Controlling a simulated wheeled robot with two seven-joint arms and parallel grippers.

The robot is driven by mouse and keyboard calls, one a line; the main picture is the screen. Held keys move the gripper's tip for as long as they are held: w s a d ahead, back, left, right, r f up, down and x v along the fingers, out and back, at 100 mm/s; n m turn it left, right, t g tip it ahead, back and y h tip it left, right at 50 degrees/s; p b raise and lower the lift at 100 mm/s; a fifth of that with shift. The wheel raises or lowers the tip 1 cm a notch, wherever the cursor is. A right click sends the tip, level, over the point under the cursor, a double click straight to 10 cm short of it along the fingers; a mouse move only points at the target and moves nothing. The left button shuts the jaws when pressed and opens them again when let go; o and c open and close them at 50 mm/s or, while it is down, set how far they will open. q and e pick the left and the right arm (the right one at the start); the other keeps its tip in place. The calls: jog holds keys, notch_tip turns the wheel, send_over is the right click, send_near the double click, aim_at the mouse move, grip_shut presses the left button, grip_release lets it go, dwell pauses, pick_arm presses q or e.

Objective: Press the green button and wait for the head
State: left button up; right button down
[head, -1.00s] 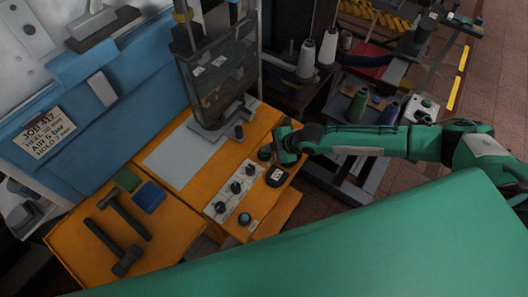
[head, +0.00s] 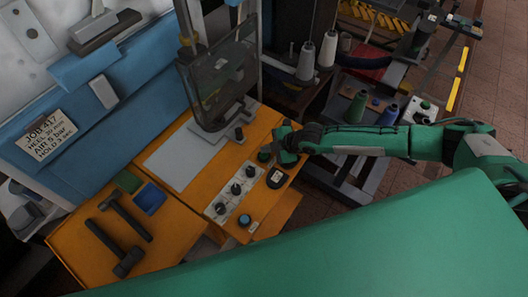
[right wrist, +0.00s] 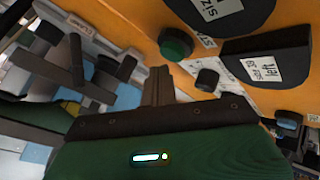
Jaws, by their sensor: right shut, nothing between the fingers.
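The green button (head: 264,155) is on the orange bench at the right side of the press. It also shows in the right wrist view (right wrist: 176,44) as a round green cap on a dark collar. My right gripper (head: 282,152) is shut and empty beside the button, to its right in the head view. In the right wrist view its closed fingers (right wrist: 158,74) end just short of the button's image; contact cannot be told. The press head is hard to make out behind the clear guard (head: 218,88). My left gripper is not in view.
A panel of black knobs (head: 235,190) and a dark labelled block (head: 277,177) are near the button. A grey plate (head: 172,160) lies before the guard. Hammers (head: 126,218) and small green and blue pads lie at left. Thread cones (head: 306,60) stand behind.

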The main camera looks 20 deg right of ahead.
aim_at(267, 155)
jog(key=shift+r, duration=0.15)
jog(key=shift+r+p, duration=1.9)
jog(key=shift+r, duration=0.65)
jog(key=shift+f, duration=0.1)
